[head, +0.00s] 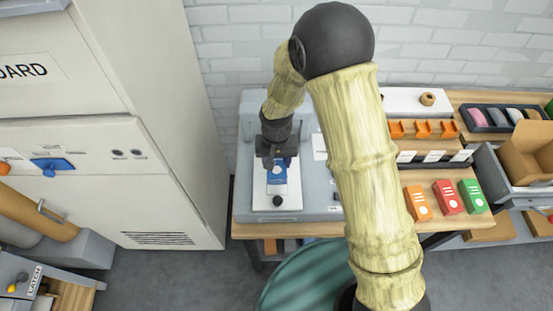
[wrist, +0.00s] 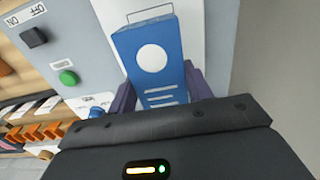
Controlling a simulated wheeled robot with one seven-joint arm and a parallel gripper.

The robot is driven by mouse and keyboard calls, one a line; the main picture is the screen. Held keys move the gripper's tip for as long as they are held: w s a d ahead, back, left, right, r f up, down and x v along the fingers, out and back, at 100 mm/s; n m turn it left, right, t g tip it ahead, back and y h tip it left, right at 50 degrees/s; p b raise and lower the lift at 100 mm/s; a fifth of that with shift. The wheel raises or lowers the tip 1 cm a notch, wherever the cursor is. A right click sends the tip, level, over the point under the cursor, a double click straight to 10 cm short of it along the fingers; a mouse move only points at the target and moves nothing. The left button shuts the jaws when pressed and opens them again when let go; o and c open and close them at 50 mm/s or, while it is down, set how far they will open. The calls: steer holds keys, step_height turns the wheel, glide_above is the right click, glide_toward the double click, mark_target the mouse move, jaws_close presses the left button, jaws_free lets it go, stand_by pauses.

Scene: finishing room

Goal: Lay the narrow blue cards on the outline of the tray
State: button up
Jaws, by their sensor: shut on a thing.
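The narrow blue cards (wrist: 136,72) form one thick block with a white disc and white stripes on its face. My gripper (wrist: 160,88) is shut on them, a purple finger on each side. In the head view the blue cards (head: 279,181) show just below my gripper (head: 273,160), over the white tray (head: 291,204) of the grey machine. In the wrist view a thin dark outline (wrist: 150,13) shows on the white tray (wrist: 190,18) beyond the cards' far end. The cards cover the rest of it. I cannot tell whether the cards touch the tray.
Orange (head: 418,203), red (head: 447,197) and green (head: 474,197) card blocks stand on the wooden bench at right. The machine has a black switch (wrist: 34,36) and a green button (wrist: 68,77). A tall pale cabinet (head: 170,190) stands left. A dark knob (head: 277,201) sits at the tray's front.

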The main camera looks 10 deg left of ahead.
steer(key=shift+f+b, duration=1.7)
steer(key=shift+f, duration=0.9)
steer(key=o, duration=1.7)
steer(key=shift+o, duration=0.2)
steer(key=shift+r, duration=0.15)
steer(key=shift+r+p, duration=0.8)
steer(key=shift+r, duration=0.15)
